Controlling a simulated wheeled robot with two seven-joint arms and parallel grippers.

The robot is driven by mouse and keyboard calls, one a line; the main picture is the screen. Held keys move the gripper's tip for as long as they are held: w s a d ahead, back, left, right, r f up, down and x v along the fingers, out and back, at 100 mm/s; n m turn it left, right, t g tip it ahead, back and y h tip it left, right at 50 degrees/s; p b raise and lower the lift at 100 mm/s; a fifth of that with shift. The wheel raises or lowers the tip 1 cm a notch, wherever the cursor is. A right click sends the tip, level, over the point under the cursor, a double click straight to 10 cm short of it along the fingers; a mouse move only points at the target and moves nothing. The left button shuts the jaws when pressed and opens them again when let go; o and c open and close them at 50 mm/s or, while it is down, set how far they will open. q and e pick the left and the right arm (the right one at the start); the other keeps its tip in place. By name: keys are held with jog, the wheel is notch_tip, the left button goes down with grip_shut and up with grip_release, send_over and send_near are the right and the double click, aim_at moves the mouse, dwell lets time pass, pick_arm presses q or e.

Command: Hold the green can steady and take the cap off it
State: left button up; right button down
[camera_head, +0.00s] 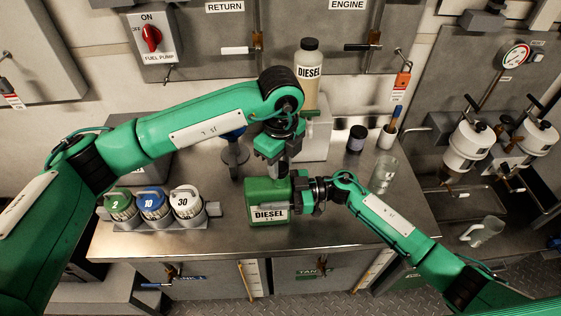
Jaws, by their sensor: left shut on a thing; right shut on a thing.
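The green can (262,192), labelled DIESEL, stands upright on the steel bench near its front edge. My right gripper (297,195) comes in from the right and is shut on the can's right side. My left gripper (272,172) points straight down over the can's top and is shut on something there. The cap is hidden by the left gripper's fingers, so I cannot tell whether it is on the can's neck or lifted off it.
Several numbered canisters (153,206) stand left of the can on the steel bench (235,237). A tall DIESEL bottle (309,75) stands behind. A dark jar (356,139), a brush cup (387,136) and a glass beaker (383,175) are at right. Bench in front of the can is clear.

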aim_at(281, 167)
pick_arm(q)
jog(key=shift+r, duration=2)
pick_arm(e)
jog(key=shift+c, duration=2.2)
grip_release()
